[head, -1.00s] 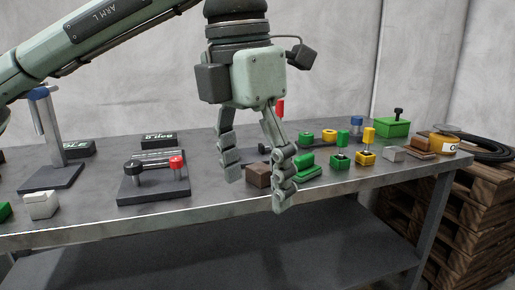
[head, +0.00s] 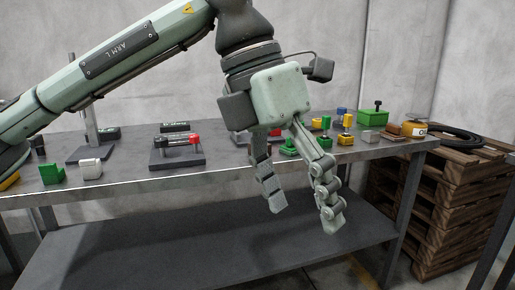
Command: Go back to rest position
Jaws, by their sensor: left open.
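My left gripper (head: 303,214) hangs in the middle of the head view, fingers pointing down, in front of the workbench's front edge. Its two fingers are spread apart with nothing between them. The grey arm marked "ARM L" comes in from the left. The workbench (head: 130,182) stands behind the gripper. The gripper's body and fingers hide part of the bench top. My right gripper does not show.
On the bench stand a dark block with a red-ended bar (head: 178,158), a white block (head: 88,169), a green block (head: 52,173) and a green box (head: 372,118). Wooden pallets (head: 455,190) with a black cable (head: 450,137) stand at the right. Below is a shelf (head: 190,245).

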